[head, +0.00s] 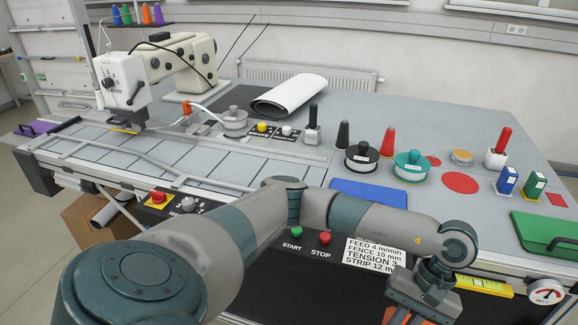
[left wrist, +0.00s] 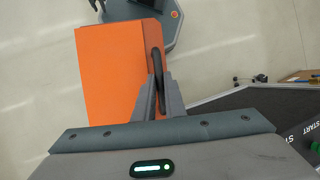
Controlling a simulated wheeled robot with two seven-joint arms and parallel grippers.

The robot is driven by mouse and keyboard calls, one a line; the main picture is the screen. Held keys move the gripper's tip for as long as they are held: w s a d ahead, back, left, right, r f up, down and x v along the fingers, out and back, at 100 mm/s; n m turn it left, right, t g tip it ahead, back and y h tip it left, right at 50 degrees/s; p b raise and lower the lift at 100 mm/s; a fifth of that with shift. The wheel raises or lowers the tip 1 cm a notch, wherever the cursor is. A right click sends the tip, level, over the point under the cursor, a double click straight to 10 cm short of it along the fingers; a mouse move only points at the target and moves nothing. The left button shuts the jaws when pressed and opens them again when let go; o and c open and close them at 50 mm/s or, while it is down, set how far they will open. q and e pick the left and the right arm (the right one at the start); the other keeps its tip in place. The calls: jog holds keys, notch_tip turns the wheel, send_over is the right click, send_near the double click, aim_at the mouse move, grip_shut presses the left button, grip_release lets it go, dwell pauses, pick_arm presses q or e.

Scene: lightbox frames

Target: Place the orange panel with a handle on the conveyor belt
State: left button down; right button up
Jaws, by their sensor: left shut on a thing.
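My left gripper (head: 407,300) is low at the front right of the table in the head view, its arm reaching across the table front. In the left wrist view the left gripper (left wrist: 158,88) is shut on the dark handle (left wrist: 157,62) of the orange panel (left wrist: 112,75). The panel hangs over the floor, away from the table. In the head view only small bits of orange show at the bottom edge by the fingers. The grey segmented conveyor belt (head: 112,152) lies at the left of the table, in front of the sewing machine. My right gripper is not seen.
A white sewing machine (head: 130,82) stands behind the belt. A purple panel (head: 36,127) lies at its left end. A blue panel (head: 368,193), a green panel (head: 545,235), spools and stamps fill the right. START and STOP buttons (head: 324,238) sit on the front edge.

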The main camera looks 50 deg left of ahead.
pick_arm(q)
jog(key=a+f+m+y, duration=0.2)
jog(key=a+f+m, duration=0.3)
jog(key=m, duration=0.1)
jog(key=shift+s+t, duration=0.3)
jog(key=shift+f, duration=0.1)
jog(key=shift+s, duration=0.1)
